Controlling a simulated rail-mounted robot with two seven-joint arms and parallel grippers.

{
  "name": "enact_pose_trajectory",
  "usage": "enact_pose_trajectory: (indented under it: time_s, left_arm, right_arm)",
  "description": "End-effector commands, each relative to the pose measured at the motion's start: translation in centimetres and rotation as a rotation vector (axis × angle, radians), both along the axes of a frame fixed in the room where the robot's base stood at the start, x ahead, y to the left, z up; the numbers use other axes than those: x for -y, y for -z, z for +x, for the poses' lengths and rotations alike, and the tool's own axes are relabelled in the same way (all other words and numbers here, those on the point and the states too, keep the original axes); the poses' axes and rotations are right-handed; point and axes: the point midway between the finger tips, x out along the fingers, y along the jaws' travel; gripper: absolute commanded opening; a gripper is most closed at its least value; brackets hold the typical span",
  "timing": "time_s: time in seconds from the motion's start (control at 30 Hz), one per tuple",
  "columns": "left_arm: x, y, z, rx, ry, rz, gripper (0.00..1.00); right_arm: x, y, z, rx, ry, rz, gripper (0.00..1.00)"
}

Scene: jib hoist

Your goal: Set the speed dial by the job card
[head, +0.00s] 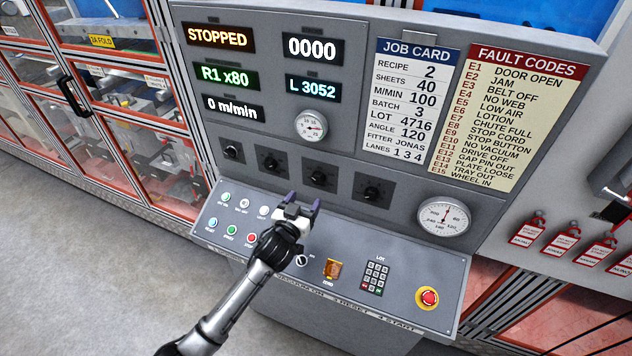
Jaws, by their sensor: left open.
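The job card (415,101) is on the upright panel and reads recipe 2, sheets 40, M/MIN 100, batch 3, lot 4716, angle 120. Several black knobs sit in a row below the displays: a far left knob (232,151), a second knob (270,160), a third knob (319,177) and a right knob (371,193). Their labels are too small to read, so I cannot tell which is the speed dial. The speed display (234,108) shows 0 m/min. My left gripper (303,202) is open and empty, in front of the panel below the third knob.
The sloped desk has several buttons, a keypad (375,277), an amber cover (333,268) and a red emergency stop button (428,297). A round gauge (443,217) is at the right. The status display (220,37) reads STOPPED. Red tags (562,242) hang further right.

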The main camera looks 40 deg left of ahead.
Motion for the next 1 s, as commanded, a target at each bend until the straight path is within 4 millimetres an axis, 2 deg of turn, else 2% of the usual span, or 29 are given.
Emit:
enact_pose_trajectory:
  time_s: [0.03, 0.2, 0.4, 0.63, 1.0]
  left_arm:
    - [-0.3, -0.2, 1.1, 0.001, -0.001, 0.001, 0.67]
    - [-1.2, -0.1, 4.0, 0.0, -0.001, 0.001, 0.67]
    - [-1.8, -0.1, 6.4, 0.0, 0.0, 0.001, 0.67]
    - [-2.2, 0.0, 7.8, -0.001, 0.0, 0.002, 0.67]
    - [-2.3, 0.0, 8.1, -0.001, 0.0, 0.002, 0.67]
  right_arm:
    - [0.0, -0.2, 0.0, -0.001, -0.001, -0.001, 0.43]
    - [0.2, -0.4, -0.1, -0.001, -0.005, -0.008, 0.43]
    - [0.3, -0.6, 0.0, -0.001, -0.008, -0.012, 0.43]
    - [0.3, -0.6, 0.0, -0.001, -0.006, -0.011, 0.43]
    - [0.1, -0.7, 0.0, -0.001, -0.001, -0.001, 0.43]
